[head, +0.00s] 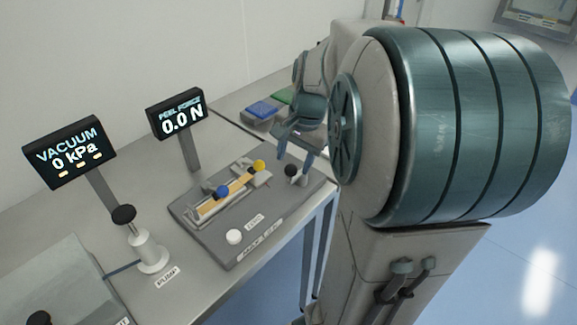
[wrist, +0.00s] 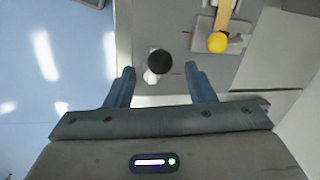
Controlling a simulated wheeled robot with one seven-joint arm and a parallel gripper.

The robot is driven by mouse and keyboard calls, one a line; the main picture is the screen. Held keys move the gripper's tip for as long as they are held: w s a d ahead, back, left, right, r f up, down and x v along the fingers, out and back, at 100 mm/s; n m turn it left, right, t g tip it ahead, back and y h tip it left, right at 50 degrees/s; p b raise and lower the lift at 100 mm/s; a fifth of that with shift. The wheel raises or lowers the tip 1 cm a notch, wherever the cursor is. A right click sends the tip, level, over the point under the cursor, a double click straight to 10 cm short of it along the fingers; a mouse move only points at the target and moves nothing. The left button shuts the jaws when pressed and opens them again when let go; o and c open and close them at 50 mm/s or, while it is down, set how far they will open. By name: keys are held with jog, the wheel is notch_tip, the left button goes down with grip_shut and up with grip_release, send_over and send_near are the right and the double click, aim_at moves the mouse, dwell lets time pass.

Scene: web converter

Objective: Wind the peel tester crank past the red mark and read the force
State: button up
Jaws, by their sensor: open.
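The peel tester (head: 213,238) is a grey plate on the bench, with a strip fixture carrying a blue knob (head: 222,191) and a yellow knob (head: 258,166). Its crank has a black knob (head: 291,170) at the plate's right end. In the wrist view the black crank knob (wrist: 159,62) appears between and slightly beyond my fingertips, with no contact visible. A thin red mark (wrist: 177,73) shows right of the knob. My gripper (head: 295,154) is open above the crank; it also shows in the wrist view (wrist: 160,72). The peel force display (head: 181,117) reads 0.0 N.
A vacuum display (head: 70,152) reads 0 kPa. A white plunger (head: 148,248) with a black top stands left of the tester. A white button (head: 234,236) sits on the tester plate. Blue (head: 262,109) and green pads lie behind. Open floor (wrist: 55,80) lies beyond the bench edge.

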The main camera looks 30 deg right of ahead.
aim_at(293, 166)
jog(key=shift+w+a+f, duration=0.1)
jog(key=shift+w+f, duration=0.1)
jog(key=shift+f, duration=0.9)
jog(key=shift+w+a+f, duration=0.1)
jog(key=shift+w+f, duration=0.1)
jog(key=shift+f, duration=0.9)
jog(key=shift+c, duration=0.2)
jog(key=c, duration=0.9)
